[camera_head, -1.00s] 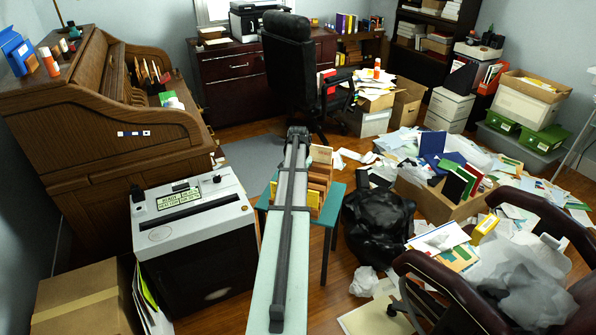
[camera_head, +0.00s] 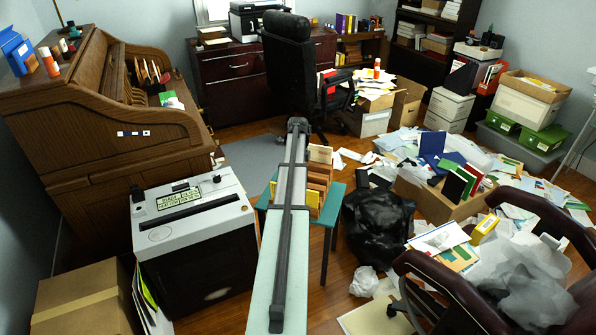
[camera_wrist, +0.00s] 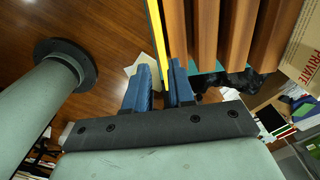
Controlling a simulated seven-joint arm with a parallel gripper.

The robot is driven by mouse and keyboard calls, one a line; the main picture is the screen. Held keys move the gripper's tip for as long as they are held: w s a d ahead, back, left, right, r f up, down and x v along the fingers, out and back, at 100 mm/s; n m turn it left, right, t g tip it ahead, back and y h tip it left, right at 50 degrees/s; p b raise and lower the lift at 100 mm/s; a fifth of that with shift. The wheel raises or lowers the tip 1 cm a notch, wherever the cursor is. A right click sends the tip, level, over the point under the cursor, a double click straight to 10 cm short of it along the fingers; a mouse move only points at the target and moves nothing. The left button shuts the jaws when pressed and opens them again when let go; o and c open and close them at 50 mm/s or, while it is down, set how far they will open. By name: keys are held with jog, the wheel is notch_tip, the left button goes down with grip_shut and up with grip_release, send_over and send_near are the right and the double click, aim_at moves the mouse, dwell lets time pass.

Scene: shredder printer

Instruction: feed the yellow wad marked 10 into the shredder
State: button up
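Yellow pieces (camera_head: 312,197) stand in a wooden sorter (camera_head: 320,155) on a small teal table; I cannot read a 10 on any of them. In the wrist view a thin yellow edge (camera_wrist: 159,40) runs down beside the sorter's brown dividers (camera_wrist: 205,35) to the gap between my blue fingers. My gripper (camera_wrist: 163,66) has its fingers apart, with no clear grip on the yellow edge. In the head view my arm hides the gripper. The shredder (camera_head: 190,220), white-topped with a black front, stands left of my arm. A green display and a dark slot show on its top.
The teal table (camera_head: 336,190) carries the sorter. A black bag (camera_head: 375,225) stands right of it. A cardboard box (camera_head: 85,300) is left of the shredder, and a rolltop desk (camera_head: 110,160) is behind it. Paper piles and a chair (camera_head: 440,280) crowd the right.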

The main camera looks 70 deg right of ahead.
notch_tip(320, 180, down, 14)
jog(key=shift+r, duration=0.2)
dwell(0.4)
grip_shut()
jog(key=shift+r, duration=0.25)
dwell(0.3)
jog(key=shift+r, duration=0.75)
notch_tip(320, 180, up, 11)
jog(key=shift+f, duration=0.2)
dwell(0.7)
jog(key=shift+w, duration=0.15)
